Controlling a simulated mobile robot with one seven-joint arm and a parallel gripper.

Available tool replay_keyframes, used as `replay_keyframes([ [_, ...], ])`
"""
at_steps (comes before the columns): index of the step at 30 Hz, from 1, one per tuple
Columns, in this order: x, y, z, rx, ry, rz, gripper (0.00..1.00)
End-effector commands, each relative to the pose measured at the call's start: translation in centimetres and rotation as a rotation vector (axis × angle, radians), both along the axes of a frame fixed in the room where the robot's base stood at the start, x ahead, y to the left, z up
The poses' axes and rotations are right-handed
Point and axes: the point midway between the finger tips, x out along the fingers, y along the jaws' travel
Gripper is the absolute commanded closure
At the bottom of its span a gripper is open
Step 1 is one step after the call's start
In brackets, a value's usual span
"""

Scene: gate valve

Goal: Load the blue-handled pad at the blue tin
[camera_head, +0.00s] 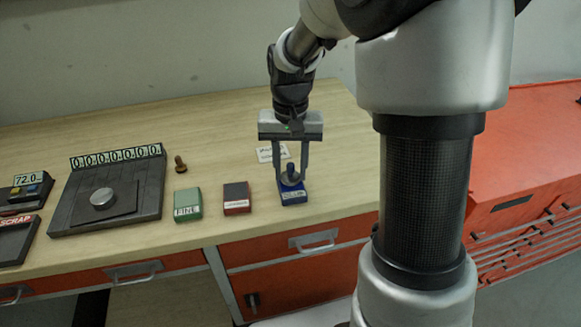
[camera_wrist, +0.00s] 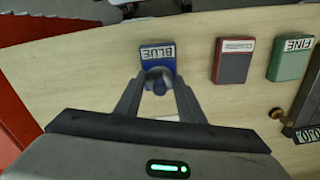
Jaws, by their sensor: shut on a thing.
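The blue tin (camera_head: 293,196) stands near the front edge of the bench, and its label reads BLUE in the wrist view (camera_wrist: 157,52). My gripper (camera_head: 290,178) points down over it, shut on the pad (camera_head: 290,171), whose dark blue, knob-like handle shows between the fingertips. The pad also shows in the wrist view (camera_wrist: 158,79), between the fingers (camera_wrist: 157,84). The pad is at the tin's top; I cannot tell whether its underside touches the tin. The fingers and the handle hide the pad's face and part of the tin.
Left of the blue tin stand a dark red tin (camera_head: 236,197) and a green tin (camera_head: 188,204) labelled FINE. Further left are a small brown knobbed piece (camera_head: 180,164), a dark plate with a metal disc (camera_head: 103,198) and digit display, and a SCRAP tray (camera_head: 14,240). A white card (camera_head: 271,153) lies behind.

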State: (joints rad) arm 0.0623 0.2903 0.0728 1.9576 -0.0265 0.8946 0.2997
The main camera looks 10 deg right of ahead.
Motion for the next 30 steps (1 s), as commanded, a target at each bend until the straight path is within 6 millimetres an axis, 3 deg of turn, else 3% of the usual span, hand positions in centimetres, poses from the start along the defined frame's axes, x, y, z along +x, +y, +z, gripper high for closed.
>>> replay_keyframes([
  [30, 0.0, 0.0, -1.0, 0.0, -0.001, 0.0, 0.83],
])
